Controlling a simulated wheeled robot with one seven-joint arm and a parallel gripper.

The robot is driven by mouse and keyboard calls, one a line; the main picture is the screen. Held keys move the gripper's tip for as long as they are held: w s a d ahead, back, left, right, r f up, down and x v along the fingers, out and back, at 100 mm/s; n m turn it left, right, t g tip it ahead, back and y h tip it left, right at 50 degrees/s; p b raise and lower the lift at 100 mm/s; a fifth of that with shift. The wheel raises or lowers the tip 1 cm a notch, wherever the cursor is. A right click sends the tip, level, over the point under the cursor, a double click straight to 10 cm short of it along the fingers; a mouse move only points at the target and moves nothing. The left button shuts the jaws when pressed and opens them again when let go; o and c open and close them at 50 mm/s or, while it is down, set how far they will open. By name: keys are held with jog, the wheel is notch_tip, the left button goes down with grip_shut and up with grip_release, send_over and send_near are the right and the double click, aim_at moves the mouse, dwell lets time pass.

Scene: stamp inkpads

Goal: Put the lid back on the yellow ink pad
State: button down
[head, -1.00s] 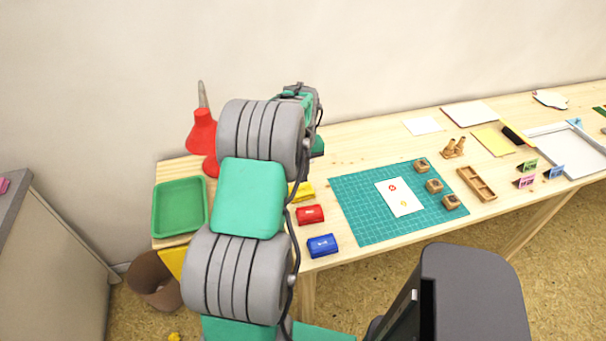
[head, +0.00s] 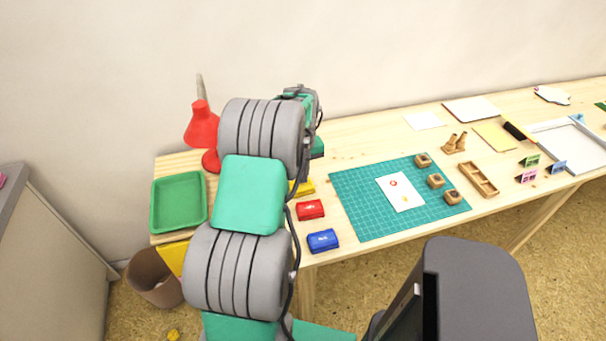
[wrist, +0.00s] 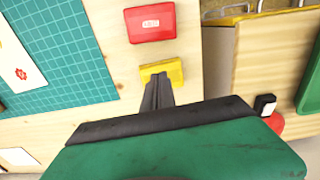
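The yellow ink pad (wrist: 176,72) lies on the wooden table beside the red pad in the wrist view. In the head view only part of this yellow thing (head: 305,187) shows past my arm. My gripper (wrist: 158,78) has its dark fingers close together, with the tips over the yellow pad and covering its middle. I cannot tell whether the tips touch or hold any yellow part. I cannot make out the lid as a separate piece. In the head view my gripper is hidden behind my arm.
A red pad (head: 310,209) and a blue pad (head: 323,240) stand near the table's front edge. A green cutting mat (head: 350,205) lies right of them. A green tray (head: 180,203) and a red lamp (head: 203,128) are at the left end.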

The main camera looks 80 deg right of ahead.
aim_at(303, 188)
jog(key=shift+f+b, duration=0.9)
jog(key=shift+f, duration=0.7)
notch_tip(303, 188, up, 7)
jog(key=p, duration=0.4)
dwell(0.3)
